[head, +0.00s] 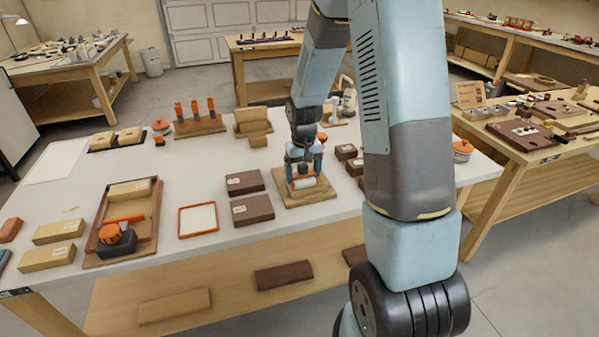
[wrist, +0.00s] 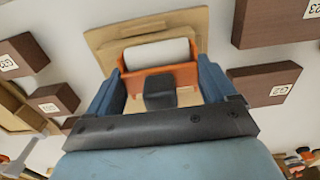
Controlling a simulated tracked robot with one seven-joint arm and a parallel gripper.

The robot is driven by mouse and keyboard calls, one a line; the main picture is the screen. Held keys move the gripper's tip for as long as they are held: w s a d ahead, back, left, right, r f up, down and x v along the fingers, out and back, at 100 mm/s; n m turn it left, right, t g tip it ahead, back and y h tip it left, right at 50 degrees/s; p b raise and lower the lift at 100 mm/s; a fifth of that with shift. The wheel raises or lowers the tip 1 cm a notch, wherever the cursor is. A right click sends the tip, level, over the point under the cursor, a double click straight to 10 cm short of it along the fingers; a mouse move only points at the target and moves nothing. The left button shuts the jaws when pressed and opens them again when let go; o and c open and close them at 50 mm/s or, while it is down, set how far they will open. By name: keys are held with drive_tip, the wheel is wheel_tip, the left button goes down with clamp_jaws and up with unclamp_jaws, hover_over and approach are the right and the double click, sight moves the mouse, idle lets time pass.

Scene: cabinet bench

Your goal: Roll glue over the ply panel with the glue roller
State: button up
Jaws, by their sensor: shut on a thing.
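My gripper (head: 303,163) is shut on the glue roller and holds it over the ply panel. In the wrist view, the glue roller (wrist: 158,60) shows a white cylinder in an orange frame with a dark block between my gripper's blue fingers (wrist: 158,92). The ply panel (head: 290,199) is a square tan board on the white bench. It also shows in the wrist view (wrist: 191,19), beyond the roller. The roller's white cylinder (head: 304,183) is low over the panel; I cannot tell whether it touches. Much of the panel is hidden by the roller and gripper.
Dark brown blocks (head: 252,209) stand left of the panel, and more (head: 346,152) stand to its right. An orange-rimmed white tray (head: 198,219) lies further left. A wooden tray (head: 88,262) holds a tan block and an orange-and-black tool. Clamps (head: 195,112) stand behind.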

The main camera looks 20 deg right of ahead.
sight(312, 171)
drive_tip(key=shift+w, duration=1.25)
drive_tip(key=shift+d, duration=1.5)
drive_tip(key=shift+s, duration=0.15)
drive_tip(key=shift+s, duration=1.1)
drive_tip(key=shift+w, duration=0.1)
